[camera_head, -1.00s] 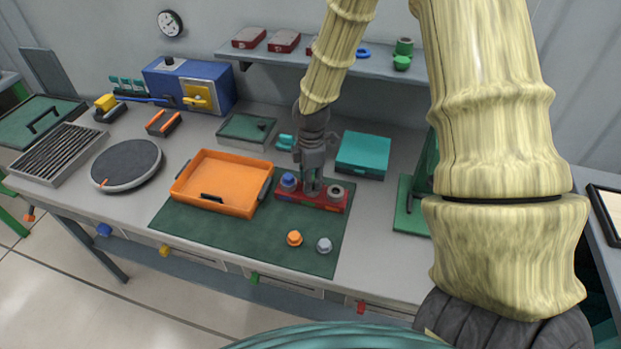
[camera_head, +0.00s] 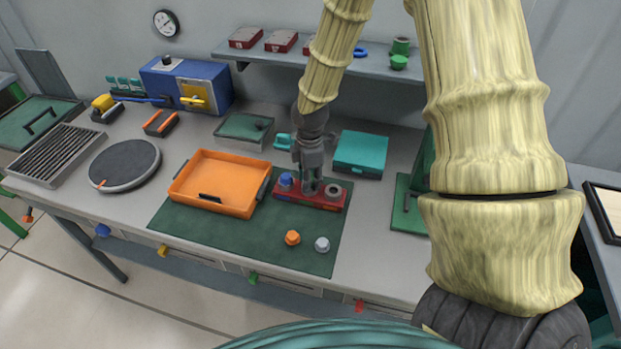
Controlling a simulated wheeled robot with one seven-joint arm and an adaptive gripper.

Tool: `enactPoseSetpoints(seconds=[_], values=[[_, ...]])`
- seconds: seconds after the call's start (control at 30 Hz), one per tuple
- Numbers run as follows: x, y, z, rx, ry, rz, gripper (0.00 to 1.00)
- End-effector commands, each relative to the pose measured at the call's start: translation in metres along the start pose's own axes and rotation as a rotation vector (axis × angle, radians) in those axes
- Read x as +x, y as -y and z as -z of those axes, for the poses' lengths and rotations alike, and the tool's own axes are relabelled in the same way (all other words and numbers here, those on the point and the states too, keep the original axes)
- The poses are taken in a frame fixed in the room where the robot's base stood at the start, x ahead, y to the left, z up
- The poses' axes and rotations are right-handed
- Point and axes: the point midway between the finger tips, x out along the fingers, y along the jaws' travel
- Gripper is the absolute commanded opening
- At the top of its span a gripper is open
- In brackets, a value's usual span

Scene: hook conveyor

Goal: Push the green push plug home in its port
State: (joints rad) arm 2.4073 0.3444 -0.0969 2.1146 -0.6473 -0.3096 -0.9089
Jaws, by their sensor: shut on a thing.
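A red port block (camera_head: 318,204) sits near the back right of the green mat. A blue plug (camera_head: 286,181) stands at its left end and a grey ring-shaped port (camera_head: 333,190) shows at its right end. My gripper (camera_head: 309,188) points down over the middle of the block, with its fingertips close to the block's top. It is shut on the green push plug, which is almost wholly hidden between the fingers. I cannot tell how deep the plug sits in its port.
An orange tray (camera_head: 248,206) stands left of the block. An orange plug (camera_head: 292,238) and a grey plug (camera_head: 322,244) stand in front of it on the mat (camera_head: 250,247). A teal box (camera_head: 361,153) is behind, right of my gripper.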

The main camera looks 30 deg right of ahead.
Motion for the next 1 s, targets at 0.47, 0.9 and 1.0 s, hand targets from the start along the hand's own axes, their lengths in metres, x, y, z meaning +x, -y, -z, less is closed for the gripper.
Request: enactPoseSetpoints(seconds=[0.47,0.9,1.0], values=[[0.001,0.000,0.000,0.000,0.000,-0.001,0.56],[-0.026,-0.001,0.001,-0.001,-0.002,-0.003,0.56],[-0.040,-0.001,0.001,-0.001,-0.002,-0.004,0.56]])
